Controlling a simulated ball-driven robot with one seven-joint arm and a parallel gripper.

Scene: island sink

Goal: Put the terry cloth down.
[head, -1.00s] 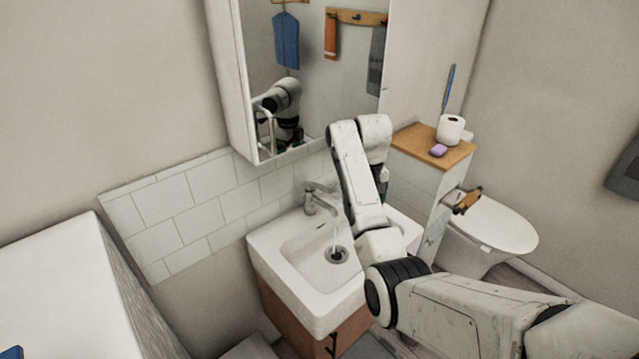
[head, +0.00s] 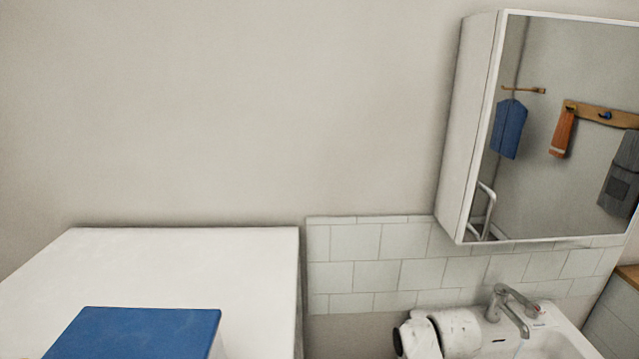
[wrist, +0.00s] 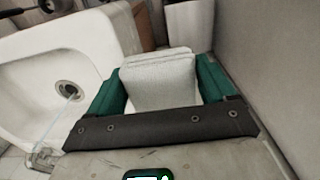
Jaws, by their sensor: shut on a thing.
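The terry cloth (wrist: 160,82) is a folded, pale grey-white pad. In the wrist view it sits between the two green fingers of my gripper (wrist: 160,88), which is shut on it. The cloth is held off to the side of the white sink, and nothing is seen directly touching it from below. In the head view neither the cloth nor the gripper fingers show; only a part of my arm appears at the bottom, in front of the sink.
The sink (head: 530,345) has a tap (head: 508,308) with water running in the wrist view. A mirror cabinet (head: 470,130) juts from the wall.

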